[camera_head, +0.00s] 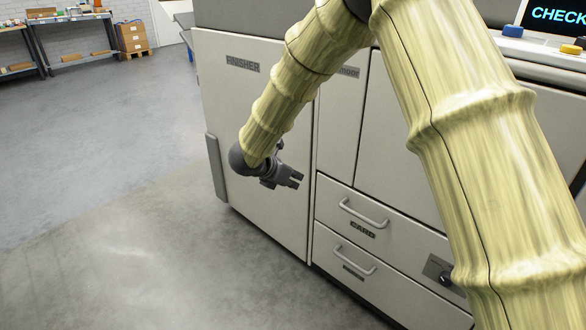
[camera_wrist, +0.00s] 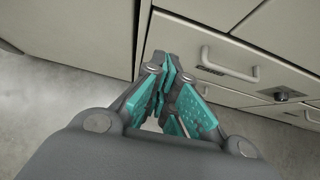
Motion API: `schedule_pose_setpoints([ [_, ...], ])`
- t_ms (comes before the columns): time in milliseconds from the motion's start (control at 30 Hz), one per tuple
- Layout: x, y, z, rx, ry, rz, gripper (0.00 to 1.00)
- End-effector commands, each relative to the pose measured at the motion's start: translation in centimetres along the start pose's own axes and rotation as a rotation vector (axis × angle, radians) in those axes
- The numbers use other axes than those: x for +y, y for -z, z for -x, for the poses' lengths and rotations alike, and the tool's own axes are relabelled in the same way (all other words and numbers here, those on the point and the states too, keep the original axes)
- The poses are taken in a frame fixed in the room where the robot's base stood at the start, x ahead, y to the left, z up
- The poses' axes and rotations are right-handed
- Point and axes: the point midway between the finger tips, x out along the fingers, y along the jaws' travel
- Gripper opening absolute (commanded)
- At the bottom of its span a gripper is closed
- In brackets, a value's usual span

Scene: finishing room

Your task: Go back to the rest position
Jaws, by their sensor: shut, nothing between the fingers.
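My gripper (camera_head: 293,178) hangs in front of the lower part of the finisher (camera_head: 240,110), a large light-grey machine with a "FINISHER" label. Its fingers point to the right in the head view, towards the drawer side. In the wrist view my gripper (camera_wrist: 167,92) shows teal finger pads close together, with nothing held between them. My arm, in a yellowish cover, reaches across the right half of the head view. I cannot tell exactly how far the fingertips are from the machine's front.
Right of the finisher door are two drawers with handles, the upper marked "CARD" (camera_head: 363,229), plus a dark knob (camera_head: 445,279). A screen (camera_head: 560,14) reads "CHECK". Grey floor (camera_head: 100,190) lies open on the left. Shelves (camera_head: 75,35) and stacked boxes (camera_head: 133,38) stand far back.

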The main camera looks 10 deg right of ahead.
Motion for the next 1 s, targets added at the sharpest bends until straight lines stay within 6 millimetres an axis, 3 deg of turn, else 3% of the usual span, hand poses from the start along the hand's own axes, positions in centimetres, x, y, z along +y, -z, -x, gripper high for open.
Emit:
schedule_pose_setpoints([
  [167, -1.8, 2.1, -2.6, -0.012, -0.008, 0.219, 0.00],
  [400, -6.7, 8.0, -8.8, -0.040, -0.057, 0.862, 0.00],
  [600, -11.8, 13.9, -12.7, -0.048, -0.129, 1.419, 0.00],
  [800, -17.6, 20.6, -15.1, -0.056, -0.250, 1.967, 0.00],
  [1000, -24.4, 27.4, -15.8, -0.089, -0.442, 2.490, 0.00],
])
